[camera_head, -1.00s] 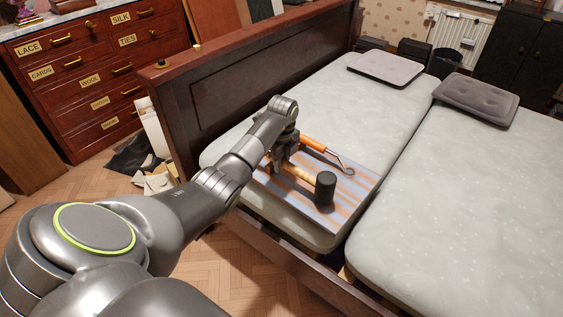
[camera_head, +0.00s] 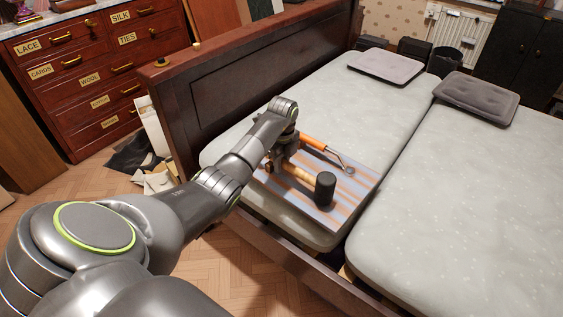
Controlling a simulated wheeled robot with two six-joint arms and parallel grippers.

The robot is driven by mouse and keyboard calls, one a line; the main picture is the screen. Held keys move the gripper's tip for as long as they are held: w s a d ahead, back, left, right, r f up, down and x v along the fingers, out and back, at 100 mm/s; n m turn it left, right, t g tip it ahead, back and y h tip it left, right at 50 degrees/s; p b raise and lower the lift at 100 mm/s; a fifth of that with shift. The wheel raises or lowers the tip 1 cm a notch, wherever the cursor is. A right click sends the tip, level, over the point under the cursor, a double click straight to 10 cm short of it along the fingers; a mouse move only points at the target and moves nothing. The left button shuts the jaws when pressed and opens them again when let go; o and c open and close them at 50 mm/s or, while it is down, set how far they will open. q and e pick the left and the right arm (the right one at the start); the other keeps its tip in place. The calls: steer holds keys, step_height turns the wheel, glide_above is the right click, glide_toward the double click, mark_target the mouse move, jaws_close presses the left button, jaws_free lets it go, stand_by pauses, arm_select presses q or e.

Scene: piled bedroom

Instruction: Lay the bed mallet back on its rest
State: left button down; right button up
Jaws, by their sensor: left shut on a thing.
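The mallet has a black head (camera_head: 325,188) and a light wooden handle (camera_head: 299,174). It lies over a striped board (camera_head: 345,205) on the near end of the left mattress. I cannot tell whether the mallet touches the board or is slightly above it. My left gripper (camera_head: 284,168) is shut on the mallet's handle, at the end away from the head. A tool with an orange handle (camera_head: 313,142) and a metal hook end lies on the same board, just behind the mallet. My right gripper is not in view.
Two mattresses (camera_head: 470,210) lie side by side, with two grey cushions (camera_head: 386,68) at the far end. A dark wooden bed panel (camera_head: 240,82) rises on the left. A labelled drawer cabinet (camera_head: 95,75) stands beyond it. The right mattress is clear nearby.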

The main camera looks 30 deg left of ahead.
arm_select(q)
steer(key=shift+f+b, duration=0.35)
steer(key=shift+f, duration=0.15)
steer(key=c, duration=1.1)
jaws_free()
steer(key=shift+c, duration=0.2)
steer(key=shift+f, duration=0.1)
